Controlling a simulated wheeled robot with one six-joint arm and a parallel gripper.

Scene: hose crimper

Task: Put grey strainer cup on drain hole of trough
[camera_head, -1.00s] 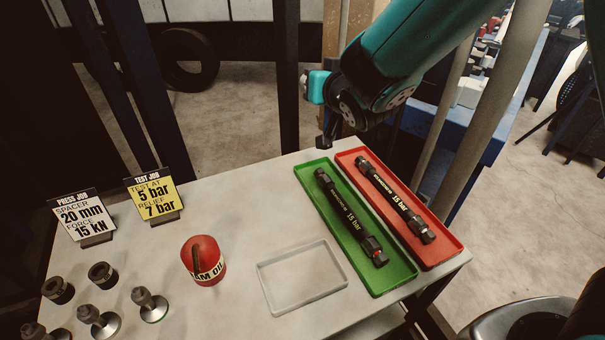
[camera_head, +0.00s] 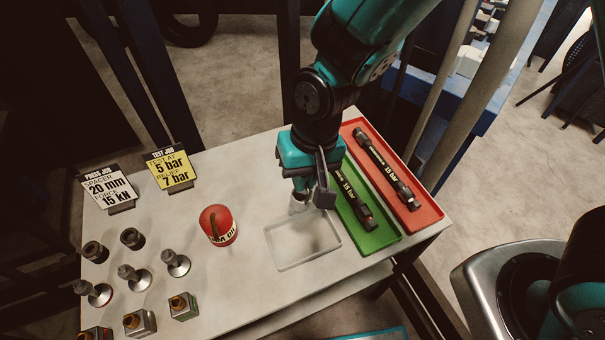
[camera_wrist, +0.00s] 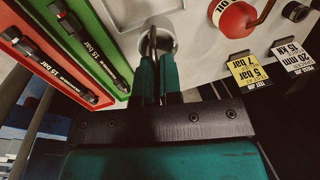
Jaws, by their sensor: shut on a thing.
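The grey strainer cup (camera_head: 298,204) is a small round metallic cup at my fingertips, just behind the clear tray. It also shows in the wrist view (camera_wrist: 168,42), mouth facing the camera. My gripper (camera_head: 304,190) points down and is shut on the cup at its rim; in the wrist view the narrow fingers (camera_wrist: 156,50) reach into its outline. I cannot tell whether the cup touches the table or hangs just above it.
An empty pale tray (camera_head: 275,263) lies in front of my gripper. Green (camera_head: 387,243) and red (camera_head: 432,215) trays with hoses are to the right. A red oil can (camera_head: 218,225), two signs (camera_head: 170,169) and several metal fittings (camera_head: 131,238) stand left.

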